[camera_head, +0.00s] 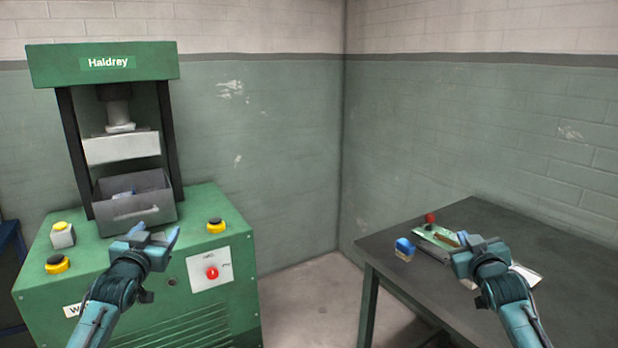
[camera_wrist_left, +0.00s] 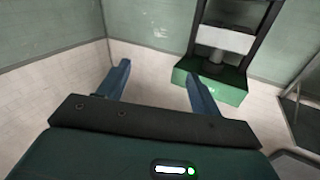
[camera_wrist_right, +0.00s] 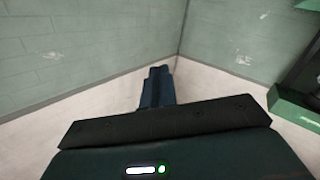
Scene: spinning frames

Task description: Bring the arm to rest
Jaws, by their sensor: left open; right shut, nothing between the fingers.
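My left gripper (camera_head: 152,237) is open and empty in front of the green press. Its two blue fingers also show spread apart in the left wrist view (camera_wrist_left: 158,85), with nothing between them. My right gripper (camera_head: 466,240) is over the dark table at the right. In the right wrist view (camera_wrist_right: 158,87) its fingers are together with nothing held. The right forearm and gripper hide part of the items on the table.
The green press (camera_head: 105,63) has a grey bin (camera_head: 135,208) under its ram and yellow-black buttons on its base. On the dark table (camera_head: 560,270) are a blue-topped block (camera_head: 404,249), a red knob (camera_head: 430,218) and a partly hidden green panel. Floor between is clear.

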